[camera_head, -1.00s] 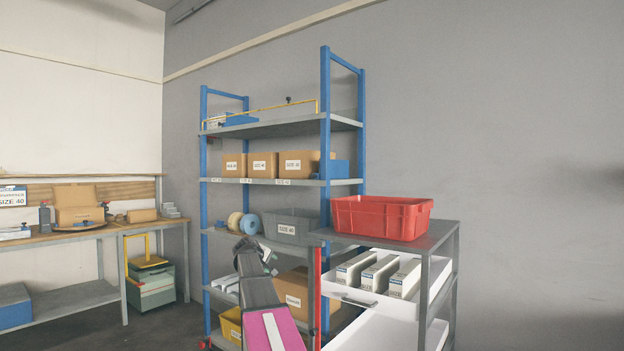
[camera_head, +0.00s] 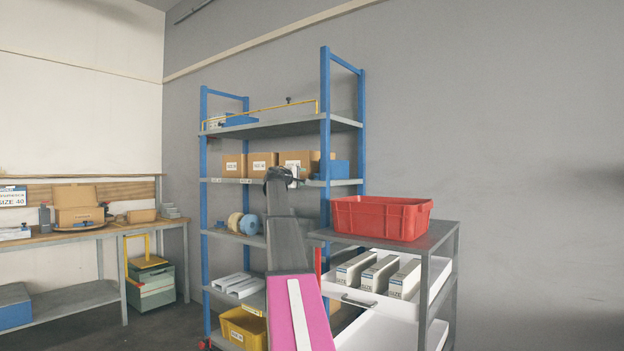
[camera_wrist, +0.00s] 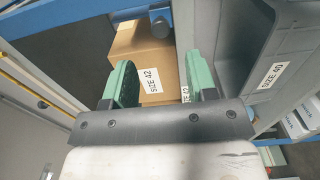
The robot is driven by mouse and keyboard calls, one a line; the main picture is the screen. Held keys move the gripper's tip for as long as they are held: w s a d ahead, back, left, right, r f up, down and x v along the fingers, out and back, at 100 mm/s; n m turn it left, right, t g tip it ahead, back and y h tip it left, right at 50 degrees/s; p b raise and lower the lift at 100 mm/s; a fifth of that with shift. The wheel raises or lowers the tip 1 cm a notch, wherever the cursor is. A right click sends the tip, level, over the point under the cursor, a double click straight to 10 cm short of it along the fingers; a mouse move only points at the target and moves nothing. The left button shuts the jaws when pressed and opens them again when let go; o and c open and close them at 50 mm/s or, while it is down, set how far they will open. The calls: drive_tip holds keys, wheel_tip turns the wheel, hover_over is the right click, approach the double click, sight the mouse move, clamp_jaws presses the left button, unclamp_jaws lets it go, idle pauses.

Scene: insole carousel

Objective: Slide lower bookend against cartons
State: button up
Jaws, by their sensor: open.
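Several brown cartons stand in a row on the rack's middle shelf (camera_head: 225,181); the right one (camera_head: 297,157) is partly covered by my gripper (camera_head: 291,174). The lower bookend (camera_head: 340,169), blue, stands right of the cartons near the right upright; whether it touches them cannot be told. In the wrist view my gripper (camera_wrist: 158,64) is open and empty, its green fingers apart in front of the SIZE 42 carton (camera_wrist: 148,60). A blue part, probably the bookend, shows beyond that carton at the top.
The top shelf (camera_head: 290,127) has a yellow rail and a blue item. A grey SIZE 40 bin (camera_wrist: 285,55) lies below the carton shelf. A red crate (camera_head: 382,217) stands on a cart right of my arm, above white boxes (camera_head: 380,273) in a drawer.

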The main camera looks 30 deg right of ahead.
sight(312, 177)
drive_tip(key=x, duration=0.8)
drive_tip(key=shift+w+d, duration=0.2)
drive_tip(key=shift+c, duration=0.3)
clamp_jaws()
